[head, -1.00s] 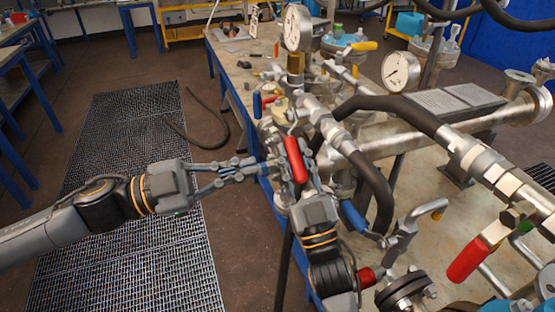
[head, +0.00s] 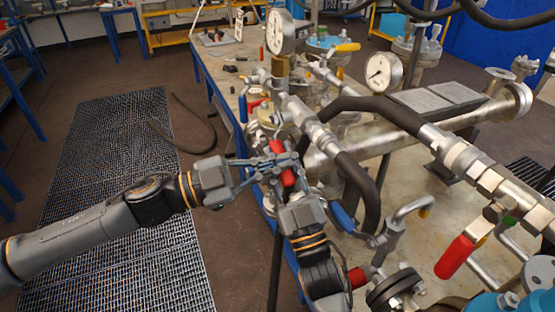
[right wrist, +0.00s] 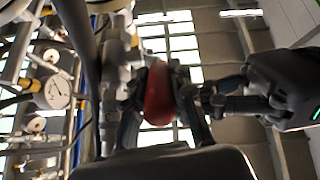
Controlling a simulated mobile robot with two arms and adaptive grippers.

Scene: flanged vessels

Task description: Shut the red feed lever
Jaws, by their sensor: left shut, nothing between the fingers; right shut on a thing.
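A red lever (head: 288,178) sits on the pipework at the near end of the bench, its handle slanting down toward me. My right gripper (head: 287,187) comes from below and is shut on this handle. In the right wrist view the red handle (right wrist: 159,92) lies between its dark fingers. My left gripper (head: 284,160) comes from the left and is shut and empty, its fingertips crossing in front of the handle's upper part. The left gripper also shows at the right in the right wrist view (right wrist: 212,101). Whether it touches the handle I cannot tell. The lever's pivot is mostly hidden.
A second red handle (head: 455,257) is at the right. A blue handle (head: 343,219) is just right of my right gripper. A black hose (head: 366,190) curves close by. Pressure gauges (head: 281,33) stand behind.

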